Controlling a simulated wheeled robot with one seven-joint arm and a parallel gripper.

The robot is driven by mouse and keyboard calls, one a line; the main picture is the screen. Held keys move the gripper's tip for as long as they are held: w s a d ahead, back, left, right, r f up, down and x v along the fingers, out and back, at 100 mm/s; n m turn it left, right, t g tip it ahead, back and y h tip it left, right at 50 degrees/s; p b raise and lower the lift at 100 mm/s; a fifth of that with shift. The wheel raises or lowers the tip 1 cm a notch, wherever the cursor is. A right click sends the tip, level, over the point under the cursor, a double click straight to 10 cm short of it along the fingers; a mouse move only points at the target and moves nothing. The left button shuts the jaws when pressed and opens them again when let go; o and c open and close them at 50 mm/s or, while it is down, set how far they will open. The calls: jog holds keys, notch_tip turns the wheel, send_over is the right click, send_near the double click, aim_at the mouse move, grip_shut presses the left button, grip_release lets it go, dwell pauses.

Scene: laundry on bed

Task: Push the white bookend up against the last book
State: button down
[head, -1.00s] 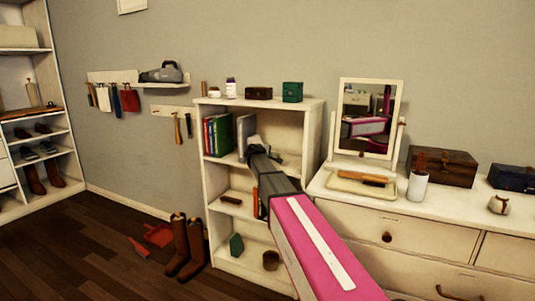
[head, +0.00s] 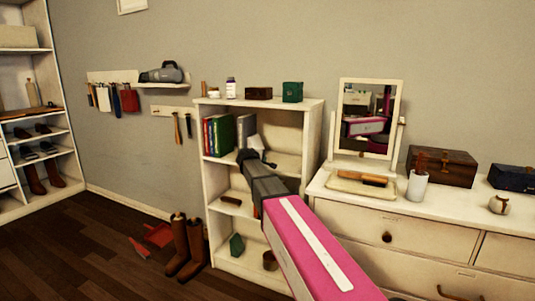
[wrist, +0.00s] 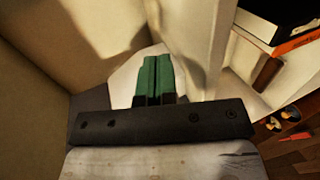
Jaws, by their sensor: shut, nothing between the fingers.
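The white bookend (head: 246,127) stands upright on the bookcase's upper shelf, at the right end of a row of books (head: 221,133). The gripper partly hides it, and I cannot tell whether it touches the last book. My gripper (head: 246,156) is inside that shelf bay, low in front of the bookend. In the wrist view the green fingertips (wrist: 154,79) are together with nothing between them. A pale upright panel stands just right of them; I cannot tell whether it is the bookend, or whether the fingers touch it.
The white bookcase (head: 312,130) has an open bay right of the books. A jar, bottle and boxes stand on its top. Boots (head: 184,245) stand on the floor at its left. A dresser (head: 400,224) with a mirror (head: 368,118) is at the right.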

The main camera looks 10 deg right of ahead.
jog(key=s+a, duration=0.4)
jog(key=s, duration=0.2)
dwell(0.4)
jog(key=s+d+f+m+g+y, duration=0.1)
jog(key=s+d+f+m+g, duration=0.15)
jog(key=s+f, duration=0.3)
jog(key=s+d+f+m+g, duration=0.1)
jog(key=s+d+f, duration=0.25)
jog(key=f, duration=0.25)
jog(key=s+f+m+g+y, duration=0.2)
jog(key=s+f, duration=0.4)
jog(key=s, duration=0.2)
jog(key=s+d+f+m+g+y, duration=0.1)
jog(key=s+f+m+g+y, duration=0.1)
jog(key=s+f, duration=0.3)
jog(key=s+f+m+g+y, duration=0.2)
jog(key=s+f, duration=0.4)
jog(key=s, duration=0.7)
jog(key=shift+d+f+m+g+y, duration=0.15)
jog(key=shift+f+m+g+y, duration=0.2)
jog(key=shift+m+g, duration=0.6)
jog(key=shift+s, duration=0.1)
